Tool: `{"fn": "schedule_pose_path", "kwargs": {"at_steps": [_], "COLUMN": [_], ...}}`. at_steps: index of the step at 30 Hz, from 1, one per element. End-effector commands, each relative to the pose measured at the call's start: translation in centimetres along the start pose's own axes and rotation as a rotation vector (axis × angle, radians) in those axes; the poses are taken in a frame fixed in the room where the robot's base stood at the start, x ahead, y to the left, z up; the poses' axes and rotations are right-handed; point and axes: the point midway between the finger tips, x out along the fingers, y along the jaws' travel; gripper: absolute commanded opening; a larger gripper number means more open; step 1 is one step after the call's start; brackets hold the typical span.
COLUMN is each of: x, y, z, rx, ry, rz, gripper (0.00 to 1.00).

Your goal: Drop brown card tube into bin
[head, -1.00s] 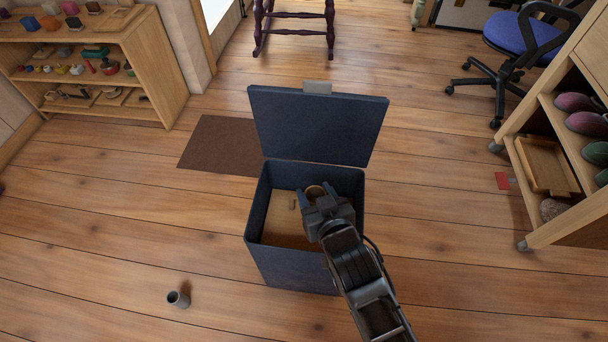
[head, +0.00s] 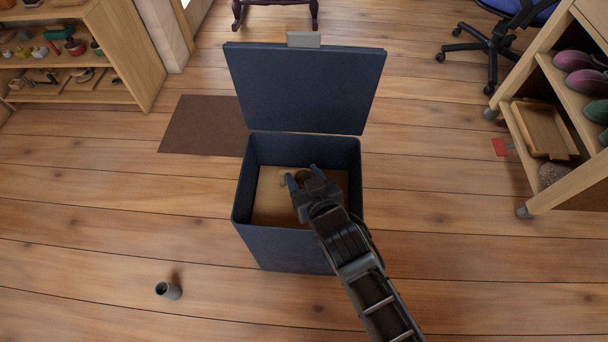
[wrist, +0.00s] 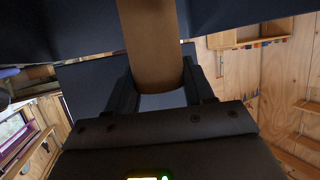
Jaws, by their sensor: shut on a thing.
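The dark blue-grey bin (head: 295,250) stands on the floor with its lid (head: 305,90) raised at the back. My gripper (head: 302,182) is over the bin's opening in the head view. In the wrist view the brown card tube (wrist: 150,45) sits between the two fingers of my gripper (wrist: 160,85), and the gripper is shut on it. In the head view the tube is mostly hidden by the gripper; only a small brown end shows. A flat tan surface shows inside the bin.
A small grey cup-like cylinder (head: 168,290) lies on the floor at the lower left. A brown mat (head: 203,125) lies behind the bin to the left. Wooden shelves (head: 120,60) stand at the left, and another shelf unit (head: 540,195) stands at the right. Floor around the bin is mostly clear.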

Motion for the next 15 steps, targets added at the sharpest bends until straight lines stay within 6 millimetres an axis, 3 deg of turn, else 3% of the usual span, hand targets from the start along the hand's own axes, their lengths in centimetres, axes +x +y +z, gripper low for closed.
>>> {"fn": "schedule_pose_path", "kwargs": {"at_steps": [7,8,15], "x": [0.03,0.03,0.03], "y": [0.00,0.00,0.00], "z": [0.01,0.02,0.03], "rx": [0.000,0.000,0.000], "ry": [0.001,0.001,0.000], "rz": [0.000,0.000,0.000], "gripper": [0.08,0.54,0.77]}}
